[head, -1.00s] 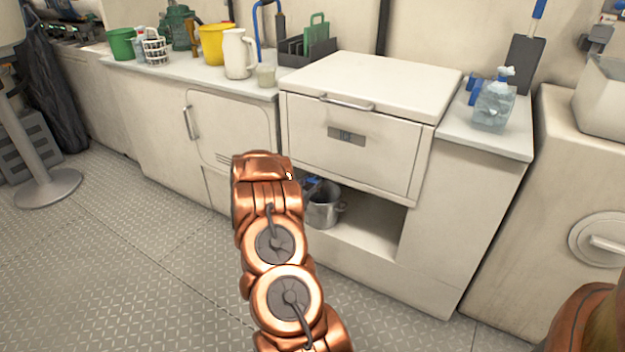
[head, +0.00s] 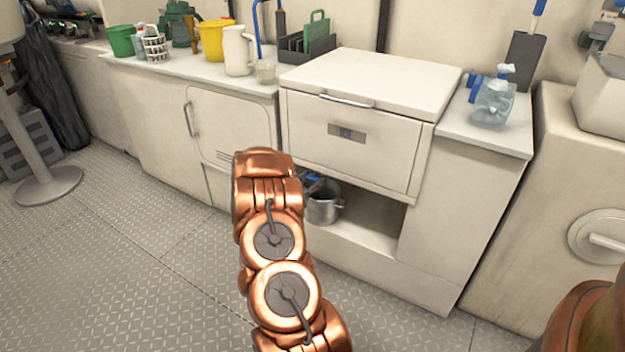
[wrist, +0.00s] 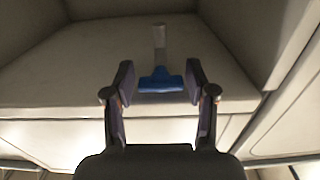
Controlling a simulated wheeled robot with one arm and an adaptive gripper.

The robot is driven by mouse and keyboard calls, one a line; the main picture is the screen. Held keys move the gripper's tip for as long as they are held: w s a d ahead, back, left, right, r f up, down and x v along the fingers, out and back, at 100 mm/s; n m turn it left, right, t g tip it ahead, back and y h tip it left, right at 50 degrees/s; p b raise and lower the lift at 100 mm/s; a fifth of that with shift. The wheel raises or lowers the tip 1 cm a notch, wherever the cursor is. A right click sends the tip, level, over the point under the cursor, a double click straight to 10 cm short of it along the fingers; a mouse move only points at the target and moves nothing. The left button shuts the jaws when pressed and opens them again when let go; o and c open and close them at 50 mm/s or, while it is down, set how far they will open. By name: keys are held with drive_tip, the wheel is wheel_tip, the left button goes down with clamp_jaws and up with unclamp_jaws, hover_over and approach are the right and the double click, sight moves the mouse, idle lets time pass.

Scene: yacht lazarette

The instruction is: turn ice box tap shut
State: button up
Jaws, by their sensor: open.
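The ice box (head: 375,150) is a cream chest with a lid and a small label, set in the counter. Under its front, in an open recess, a blue tap handle (head: 311,180) shows partly beside my arm, above a metal pot. In the wrist view the tap has a blue T-shaped handle (wrist: 160,83) on a grey stem (wrist: 159,38). My gripper (wrist: 160,73) is open, with one finger on each side of the blue handle and gaps showing between. My arm hides the gripper in the head view.
The metal pot (head: 323,205) stands in the recess below the tap. The recess walls and the ice box underside are close around the gripper. A spray bottle (head: 494,97) and a white jug (head: 239,52) stand on the counters.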

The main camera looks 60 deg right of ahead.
drive_tip(key=a, duration=1.1)
drive_tip(key=shift+s+a, duration=0.25)
drive_tip(key=shift+a, duration=0.1)
